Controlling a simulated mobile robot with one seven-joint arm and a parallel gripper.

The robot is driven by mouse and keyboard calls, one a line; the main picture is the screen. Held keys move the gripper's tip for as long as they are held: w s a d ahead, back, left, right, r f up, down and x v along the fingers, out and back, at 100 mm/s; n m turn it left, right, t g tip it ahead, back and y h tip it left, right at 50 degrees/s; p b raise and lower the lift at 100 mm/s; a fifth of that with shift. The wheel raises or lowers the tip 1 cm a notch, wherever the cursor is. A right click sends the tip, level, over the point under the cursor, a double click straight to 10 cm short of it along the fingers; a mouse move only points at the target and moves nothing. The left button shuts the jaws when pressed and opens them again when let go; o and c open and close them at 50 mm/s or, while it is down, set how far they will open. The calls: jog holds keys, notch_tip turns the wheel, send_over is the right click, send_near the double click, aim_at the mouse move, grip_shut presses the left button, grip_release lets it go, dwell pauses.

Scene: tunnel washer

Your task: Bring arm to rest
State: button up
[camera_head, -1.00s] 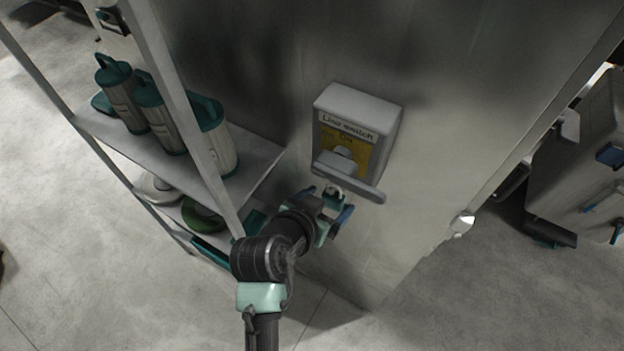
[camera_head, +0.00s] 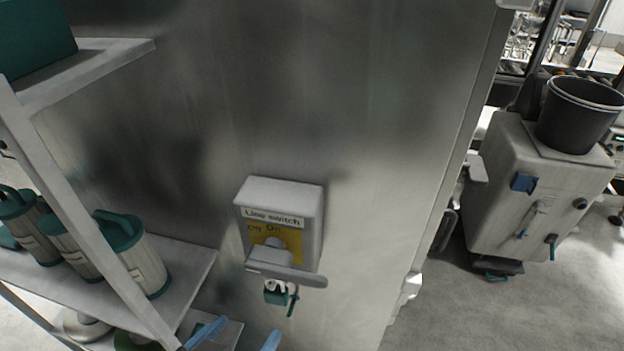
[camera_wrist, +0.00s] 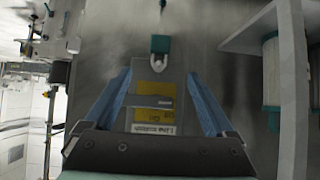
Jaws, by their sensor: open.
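The grey line switch box (camera_head: 282,205) with a yellow plate is fixed to the metal wall, its lever (camera_head: 285,274) lying roughly level across the lower front. A small teal padlock-like piece (camera_head: 276,294) with a pale shackle is just below the lever; whether it passes through anything is unclear. My gripper (camera_head: 238,339) is below the switch at the bottom edge, only its blue fingertips showing. In the wrist view my gripper (camera_wrist: 160,100) is open with nothing held; the inverted switch (camera_wrist: 152,118) appears between its fingers, and the teal piece (camera_wrist: 160,44) beyond the tips.
A shelf rack (camera_head: 185,283) with several teal-lidded canisters (camera_head: 140,262) stands close at the left. A grey machine (camera_head: 540,195) with a black bucket (camera_head: 580,115) is at the right. Bare floor (camera_head: 440,315) lies between wall and machine.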

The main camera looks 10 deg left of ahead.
jog(key=w+d+r+t+y+b, duration=0.15)
jog(key=w+r+t, duration=0.35)
jog(key=r, duration=0.5)
jog(key=w+d+r+t+y+b, duration=0.1)
jog(key=w+d+r+t, duration=0.1)
jog(key=w+r, duration=0.65)
jog(key=s+d+r+t, duration=0.3)
jog(key=r, duration=0.5)
jog(key=s+d+r+t+h, duration=0.1)
jog(key=s+d+r+t, duration=0.2)
jog(key=r, duration=0.6)
jog(key=s+d+r+t+h+b, duration=0.1)
jog(key=s+d+r+t, duration=0.2)
jog(key=r, duration=0.6)
jog(key=shift+s+d+t, duration=0.25)
jog(key=shift+d+t, duration=0.15)
jog(key=shift+d, duration=0.65)
